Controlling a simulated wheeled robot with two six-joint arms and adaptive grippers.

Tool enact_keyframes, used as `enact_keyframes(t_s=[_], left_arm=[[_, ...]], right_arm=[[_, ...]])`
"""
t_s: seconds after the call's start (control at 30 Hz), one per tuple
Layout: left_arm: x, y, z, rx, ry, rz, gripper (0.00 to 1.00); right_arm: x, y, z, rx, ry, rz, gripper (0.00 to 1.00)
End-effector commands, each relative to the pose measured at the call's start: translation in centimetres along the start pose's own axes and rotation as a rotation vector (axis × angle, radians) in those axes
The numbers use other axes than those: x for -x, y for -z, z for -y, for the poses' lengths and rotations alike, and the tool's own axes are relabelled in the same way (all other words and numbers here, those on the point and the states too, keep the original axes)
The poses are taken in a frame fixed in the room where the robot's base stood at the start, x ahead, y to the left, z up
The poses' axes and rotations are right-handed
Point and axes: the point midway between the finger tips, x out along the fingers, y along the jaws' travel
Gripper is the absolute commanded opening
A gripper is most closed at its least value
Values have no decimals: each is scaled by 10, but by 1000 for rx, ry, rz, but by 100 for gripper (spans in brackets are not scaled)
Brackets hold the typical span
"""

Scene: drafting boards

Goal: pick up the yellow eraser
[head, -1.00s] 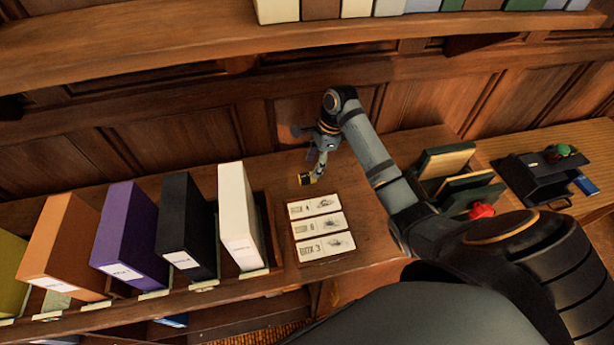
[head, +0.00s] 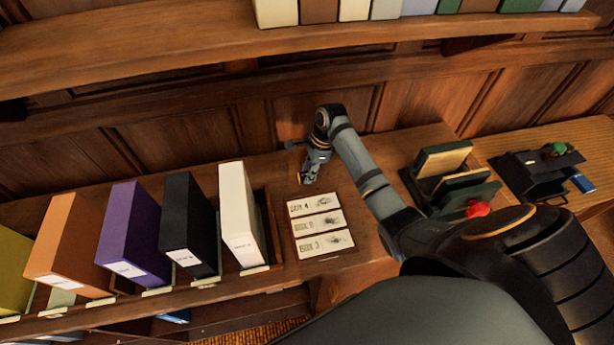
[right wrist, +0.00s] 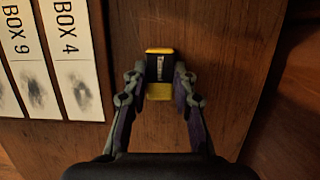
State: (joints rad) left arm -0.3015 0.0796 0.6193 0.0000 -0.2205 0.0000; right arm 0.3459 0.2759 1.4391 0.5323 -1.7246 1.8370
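The yellow eraser (right wrist: 159,91) has a black sleeve with pale lettering around its middle. It lies on the wooden desktop, between the fingertips of my right gripper (right wrist: 160,72) in the right wrist view. The fingers are spread, one on each side, with what looks like a narrow gap at each side. In the head view my right gripper (head: 307,178) points down at the desktop and hides most of the eraser. My left gripper is not in view.
Labelled cards (head: 316,224) lie just in front of the right gripper. A white box file (head: 238,215) and other coloured files stand to the left. Green-black holders (head: 452,178) stand to the right. The panelled wall rises behind.

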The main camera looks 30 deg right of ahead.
Motion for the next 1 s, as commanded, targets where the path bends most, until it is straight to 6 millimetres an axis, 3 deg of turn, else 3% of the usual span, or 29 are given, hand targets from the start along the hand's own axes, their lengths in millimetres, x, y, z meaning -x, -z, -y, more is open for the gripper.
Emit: enact_keyframes(t_s=[0.1, 0.53, 0.67, 0.9, 1.0], left_arm=[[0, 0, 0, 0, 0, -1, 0], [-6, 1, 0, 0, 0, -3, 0], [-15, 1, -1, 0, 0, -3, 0], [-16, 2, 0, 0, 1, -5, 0], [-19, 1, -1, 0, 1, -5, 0]], right_arm=[[0, 0, 0, 0, 0, 0, 0], [10, -3, 1, 1, 4, 1, 0], [30, -8, 1, 2, 5, 0, 0], [87, -4, -42, 3, 5, -5, 0], [102, 2, -65, 3, 2, -10, 0]])
